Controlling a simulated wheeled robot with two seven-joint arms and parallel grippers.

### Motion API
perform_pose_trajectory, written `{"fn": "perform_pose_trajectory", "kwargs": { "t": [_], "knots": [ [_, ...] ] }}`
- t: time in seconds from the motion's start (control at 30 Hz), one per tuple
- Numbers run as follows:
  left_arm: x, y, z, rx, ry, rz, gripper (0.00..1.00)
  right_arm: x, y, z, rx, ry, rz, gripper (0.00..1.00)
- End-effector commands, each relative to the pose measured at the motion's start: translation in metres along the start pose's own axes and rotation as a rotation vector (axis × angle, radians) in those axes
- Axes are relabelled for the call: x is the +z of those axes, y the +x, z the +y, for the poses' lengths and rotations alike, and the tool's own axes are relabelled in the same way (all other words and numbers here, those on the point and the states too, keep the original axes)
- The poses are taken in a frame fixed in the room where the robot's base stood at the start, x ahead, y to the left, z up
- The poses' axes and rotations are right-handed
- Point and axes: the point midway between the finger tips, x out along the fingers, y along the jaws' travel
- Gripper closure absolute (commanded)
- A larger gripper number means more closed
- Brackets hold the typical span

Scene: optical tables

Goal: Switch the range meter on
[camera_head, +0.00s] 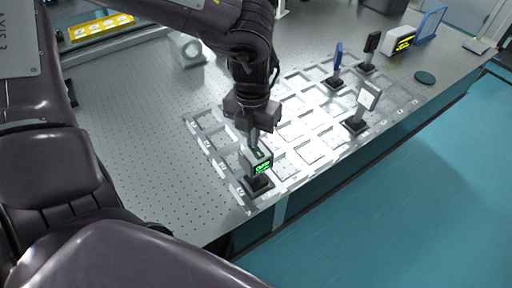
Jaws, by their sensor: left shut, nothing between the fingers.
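A small grey box with a lit green display (263,168), which looks like the range meter, stands on a black base (257,187) in a front cell of the white grid frame. Its display shows bright green characters, too small to read. My left gripper (253,143) points down from above, its fingers shut with nothing between them. The fingertips are at the top of the box; I cannot tell whether they touch it. They hide part of its upper side. My right gripper is not in view.
The white grid (290,130) covers the table's front. A white plate on a stand (367,97), a blue part (338,56) and a black part (372,42) stand in it. Perforated tabletop (150,110) is clear at left.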

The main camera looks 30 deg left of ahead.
Motion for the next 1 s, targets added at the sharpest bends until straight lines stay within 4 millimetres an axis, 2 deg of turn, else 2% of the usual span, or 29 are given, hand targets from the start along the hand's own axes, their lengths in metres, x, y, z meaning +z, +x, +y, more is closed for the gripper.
{"fn": "perform_pose_trajectory", "kwargs": {
  "t": [0.37,1.0],
  "knots": [
    [0.000,0.004,0.000,0.000,0.000,0.000,1.00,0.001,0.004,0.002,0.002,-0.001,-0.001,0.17],
    [0.000,-0.047,0.000,0.000,0.000,-0.001,1.00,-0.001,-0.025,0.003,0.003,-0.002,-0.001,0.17]
  ]
}}
